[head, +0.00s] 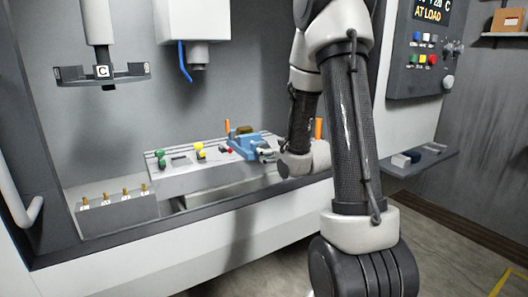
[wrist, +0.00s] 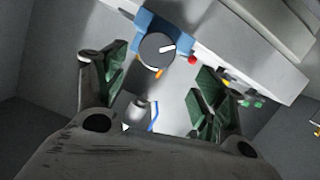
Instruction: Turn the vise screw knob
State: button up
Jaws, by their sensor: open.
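The vise is blue and stands on the pale bench block; it shows in the head view (head: 241,149) and at the top of the wrist view (wrist: 148,21). Its screw knob (wrist: 156,50) is a round dark grey disc with a white line pointing right in the wrist view. In the head view the knob is hidden or too small to tell from my gripper (head: 266,153). In the wrist view my gripper (wrist: 160,66) is open, with green-padded fingers on either side of the knob. A gap shows between the knob and each finger.
Green, yellow and red parts (head: 200,151) lie on the pale block left of the vise. A grey rack with brass pieces (head: 126,194) stands further left. Orange posts (head: 227,126) stand near the vise. A hanging fixture marked C (head: 102,72) is overhead at left.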

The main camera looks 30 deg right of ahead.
jog(key=w+f+t, duration=0.1)
jog(key=w, duration=0.1)
jog(key=w+f+t, duration=0.1)
jog(key=w, duration=0.2)
jog(key=w+d+f+t, duration=0.1)
jog(key=w, duration=0.2)
jog(key=shift+y, duration=0.3)
jog(key=shift+s, duration=0.1)
jog(key=c, duration=1)
